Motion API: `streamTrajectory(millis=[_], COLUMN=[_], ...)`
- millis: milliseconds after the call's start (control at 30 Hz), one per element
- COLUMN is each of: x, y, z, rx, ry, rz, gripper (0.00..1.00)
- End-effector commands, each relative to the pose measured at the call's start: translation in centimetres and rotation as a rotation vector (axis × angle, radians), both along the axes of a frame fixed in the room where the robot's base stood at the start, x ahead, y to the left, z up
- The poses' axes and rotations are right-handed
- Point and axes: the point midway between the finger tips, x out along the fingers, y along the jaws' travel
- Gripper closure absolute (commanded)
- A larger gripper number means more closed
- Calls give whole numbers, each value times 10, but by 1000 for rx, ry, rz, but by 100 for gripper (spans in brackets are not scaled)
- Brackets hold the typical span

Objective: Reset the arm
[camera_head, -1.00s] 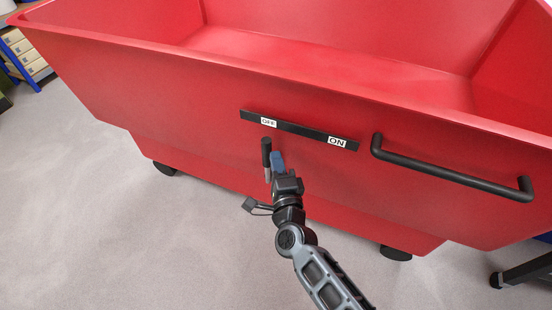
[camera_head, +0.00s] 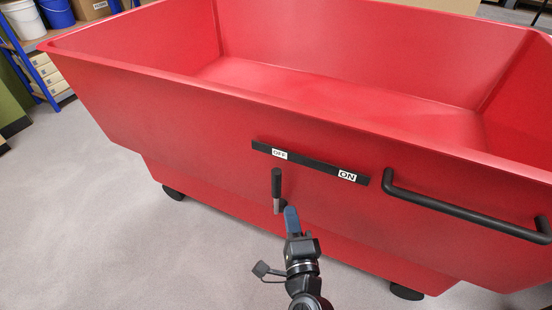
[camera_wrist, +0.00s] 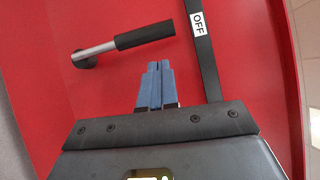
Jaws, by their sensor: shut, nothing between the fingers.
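My gripper (camera_head: 290,212) is shut and empty, its blue fingers together. It points at the front wall of a large red wheeled bin (camera_head: 130,100). A lever (camera_head: 276,185) with a black grip and metal stem stands out from that wall, just up and left of my fingertips in the head view. The lever is near the OFF label (camera_head: 279,154) of a black strip (camera_head: 310,163); the ON label (camera_head: 347,176) is at its right end. In the wrist view my fingers (camera_wrist: 158,72) are apart from the lever grip (camera_wrist: 145,36), with the OFF label (camera_wrist: 198,24) to the right.
A black handle bar (camera_head: 465,212) sticks out from the bin wall at right. The bin is empty inside. Shelving with a blue bucket (camera_head: 57,12) and boxes stands at back left. Grey floor (camera_head: 90,220) is clear at left.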

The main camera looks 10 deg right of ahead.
Motion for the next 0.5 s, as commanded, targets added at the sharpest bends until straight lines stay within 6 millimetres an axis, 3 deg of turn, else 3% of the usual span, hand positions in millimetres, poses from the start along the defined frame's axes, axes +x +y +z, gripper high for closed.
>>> streamTrajectory(millis=[167,267,367,500], x=[-4,-22,-55,-114], y=[-1,-7,-19,-37], z=[-1,-4,-5,-1], rx=[-10,-59,-159,-350], ry=[2,10,23,47], rz=[1,2,4,13], gripper=[100,100,100,100])
